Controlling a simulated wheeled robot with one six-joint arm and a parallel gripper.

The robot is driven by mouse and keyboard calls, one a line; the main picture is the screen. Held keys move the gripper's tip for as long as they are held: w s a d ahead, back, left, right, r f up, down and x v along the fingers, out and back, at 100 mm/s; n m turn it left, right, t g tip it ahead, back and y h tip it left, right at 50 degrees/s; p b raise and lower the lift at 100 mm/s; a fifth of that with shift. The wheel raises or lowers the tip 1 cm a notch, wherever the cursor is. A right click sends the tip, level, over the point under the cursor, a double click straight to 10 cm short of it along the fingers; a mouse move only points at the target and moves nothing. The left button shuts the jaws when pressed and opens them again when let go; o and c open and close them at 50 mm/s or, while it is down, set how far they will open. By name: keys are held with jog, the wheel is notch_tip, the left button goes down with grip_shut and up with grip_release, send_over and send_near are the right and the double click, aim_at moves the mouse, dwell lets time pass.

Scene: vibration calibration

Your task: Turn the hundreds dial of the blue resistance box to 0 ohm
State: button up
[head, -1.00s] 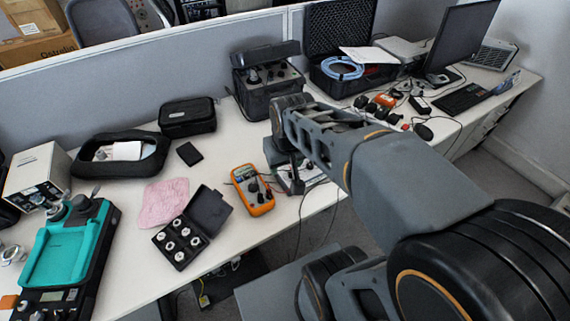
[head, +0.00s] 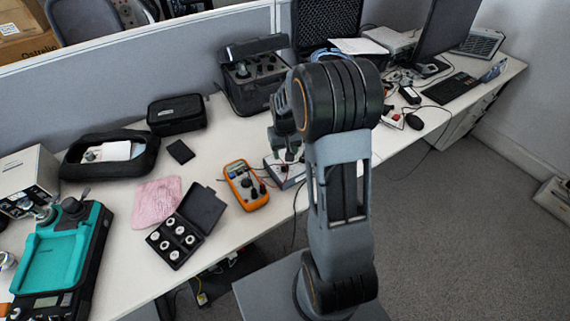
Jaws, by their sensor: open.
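My gripper (head: 287,150) is open, pointing down over a small blue-grey box (head: 288,180) near the table's front edge, just right of the orange multimeter. The small box has a pale top panel, partly hidden by the gripper and my arm. I cannot tell whether the fingers touch it or are apart. A dark case (head: 238,97) with several black knobs on its panel stands behind, against the partition, its right part near my arm. No box is clearly blue, and no dial scale or number can be read at this size.
The orange multimeter (head: 246,186) lies left of my gripper, with cables nearby. An open black case of weights (head: 200,208), a pink cloth (head: 156,202) and a teal instrument (head: 58,262) lie further left. A monitor (head: 440,38) and keyboard (head: 452,91) stand at the right.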

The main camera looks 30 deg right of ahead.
aim_at(285, 167)
jog(key=shift+f, duration=3.6)
jog(key=c, duration=0.9)
